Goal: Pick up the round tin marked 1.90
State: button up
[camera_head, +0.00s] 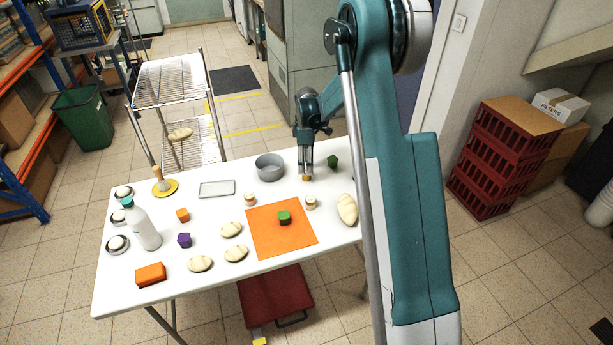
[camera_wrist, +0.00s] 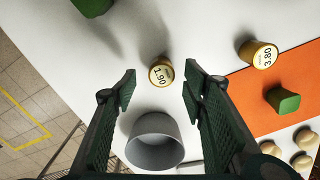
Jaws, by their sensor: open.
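The round tin marked 1.90 (camera_wrist: 160,72) stands on the white table in the wrist view, its label readable on a pale lid with a gold side. It lies between and a little beyond my open fingertips (camera_wrist: 160,88), not touching either finger. In the head view my gripper (camera_head: 306,170) points down over the table, with a small yellow-orange piece of the tin (camera_head: 306,178) showing beneath it. Another round tin, marked 3.80 (camera_wrist: 261,55), stands to the right in the wrist view.
A grey round pot (camera_wrist: 155,145) stands close by; it also shows in the head view (camera_head: 269,168). A green block (camera_head: 284,217) rests on an orange mat (camera_head: 265,243). Another green object (camera_head: 333,161) stands right of my gripper. Pale loaf-like objects (camera_head: 347,209) lie nearby.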

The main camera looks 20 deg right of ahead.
jog(key=shift+a+f+b, duration=0.15)
jog(key=shift+f+b, duration=0.5)
jog(key=shift+f, duration=1.95)
jog(key=c, duration=1)
